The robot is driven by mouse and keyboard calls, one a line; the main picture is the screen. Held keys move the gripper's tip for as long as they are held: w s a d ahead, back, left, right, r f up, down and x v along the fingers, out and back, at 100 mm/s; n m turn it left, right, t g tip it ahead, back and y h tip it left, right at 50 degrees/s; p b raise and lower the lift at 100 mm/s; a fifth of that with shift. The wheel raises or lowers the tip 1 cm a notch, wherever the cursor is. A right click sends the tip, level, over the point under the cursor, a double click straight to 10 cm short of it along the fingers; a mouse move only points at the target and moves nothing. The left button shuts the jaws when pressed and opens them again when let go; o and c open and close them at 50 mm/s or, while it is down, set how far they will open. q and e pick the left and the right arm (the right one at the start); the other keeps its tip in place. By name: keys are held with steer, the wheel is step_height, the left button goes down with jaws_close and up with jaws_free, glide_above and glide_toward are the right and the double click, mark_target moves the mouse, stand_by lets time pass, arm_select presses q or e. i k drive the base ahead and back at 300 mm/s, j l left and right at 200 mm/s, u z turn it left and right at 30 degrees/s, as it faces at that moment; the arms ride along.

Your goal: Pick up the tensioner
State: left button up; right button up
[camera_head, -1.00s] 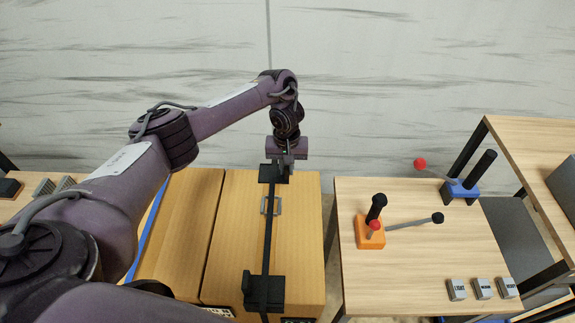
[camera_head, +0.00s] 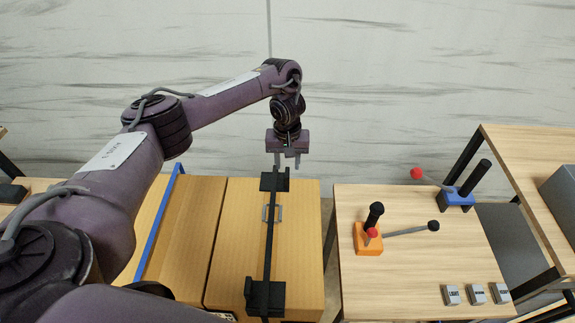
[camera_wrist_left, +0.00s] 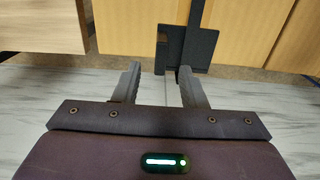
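No label marks the tensioner. Two lever tools stand on the right-hand table: an orange-based one (camera_head: 368,240) with a black upright handle, and a blue-based one (camera_head: 457,197) with a black handle and a red-knobbed lever. My left gripper (camera_head: 287,161) points down beyond the far end of a black bar (camera_head: 269,235), well left of both tools. In the left wrist view, its two fingers (camera_wrist_left: 160,88) are apart with nothing gripped between them. The bar's black end pad (camera_wrist_left: 185,47) lies just ahead of them. My right gripper is not in view.
The black bar lies along a wooden cabinet top (camera_head: 225,230) that has a small grey handle (camera_head: 265,213). A gap separates it from the right-hand table (camera_head: 400,275). Several grey labelled blocks (camera_head: 476,294) sit at that table's front. A marbled wall (camera_head: 420,70) stands behind.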

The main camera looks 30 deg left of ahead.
mark_target(375, 248)
steer(key=k, duration=1.5)
